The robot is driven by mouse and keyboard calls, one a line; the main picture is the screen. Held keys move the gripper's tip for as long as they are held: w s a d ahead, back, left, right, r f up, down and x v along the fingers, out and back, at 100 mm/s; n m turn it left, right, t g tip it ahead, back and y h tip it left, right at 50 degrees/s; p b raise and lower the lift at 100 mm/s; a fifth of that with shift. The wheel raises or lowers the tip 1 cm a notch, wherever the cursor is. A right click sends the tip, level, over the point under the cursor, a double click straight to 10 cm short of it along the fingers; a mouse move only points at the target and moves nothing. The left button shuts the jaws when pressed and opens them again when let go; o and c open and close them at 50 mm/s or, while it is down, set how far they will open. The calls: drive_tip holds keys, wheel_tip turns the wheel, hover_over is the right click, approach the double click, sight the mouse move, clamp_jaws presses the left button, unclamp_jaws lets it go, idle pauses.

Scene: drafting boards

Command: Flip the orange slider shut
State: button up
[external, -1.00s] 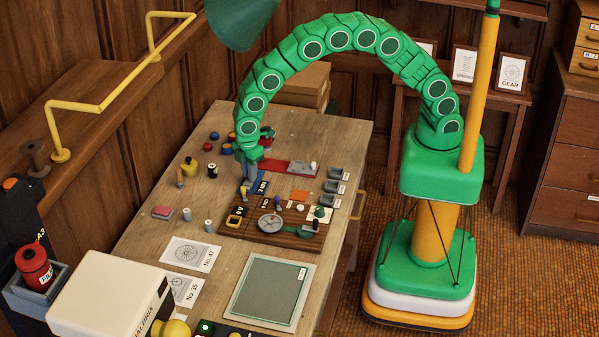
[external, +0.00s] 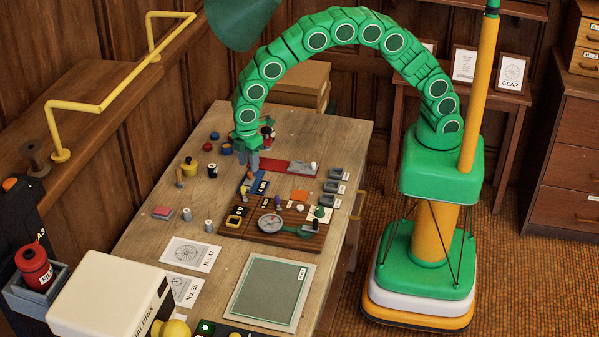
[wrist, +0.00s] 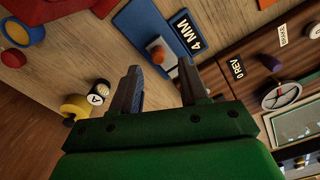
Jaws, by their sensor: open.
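A small orange-topped knob (wrist: 156,46) with a pale body, which looks like the orange slider, stands on a blue plate (wrist: 138,22) labelled "4 MM" in the wrist view. The blue plate also shows in the external view (external: 260,184), close below my gripper (external: 250,172); the knob is hard to make out there. In the wrist view my gripper (wrist: 160,75) is open and empty. Its two grey fingers point toward the knob, one to each side in the picture. I cannot tell whether either finger touches it.
A dark wooden panel (external: 232,229) with a dial (external: 271,223) lies beside the blue plate. A red plate (external: 285,168) lies behind. Yellow and black spools (external: 190,168) stand left.

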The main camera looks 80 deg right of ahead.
sight(249, 172)
drive_tip(key=shift+r, duration=1.85)
drive_tip(key=shift+d+r, duration=0.15)
drive_tip(key=s+d+r+m, duration=0.3)
drive_tip(key=s+d+r, duration=0.45)
drive_tip(key=d, duration=0.35)
drive_tip(key=s+d+r+m, duration=0.4)
drive_tip(key=s+d+r, duration=0.35)
drive_tip(key=d, duration=0.35)
drive_tip(key=s+d+m+g, duration=0.1)
drive_tip(key=s+d, duration=0.4)
drive_tip(key=s, duration=0.8)
drive_tip(key=s+d+m, duration=0.4)
drive_tip(key=s+d, duration=0.1)
drive_tip(key=s, duration=0.8)
drive_tip(key=shift+s+d+r+m+g, duration=0.25)
drive_tip(key=shift+d+r+m+g, duration=0.05)
drive_tip(key=shift+r+g, duration=0.1)
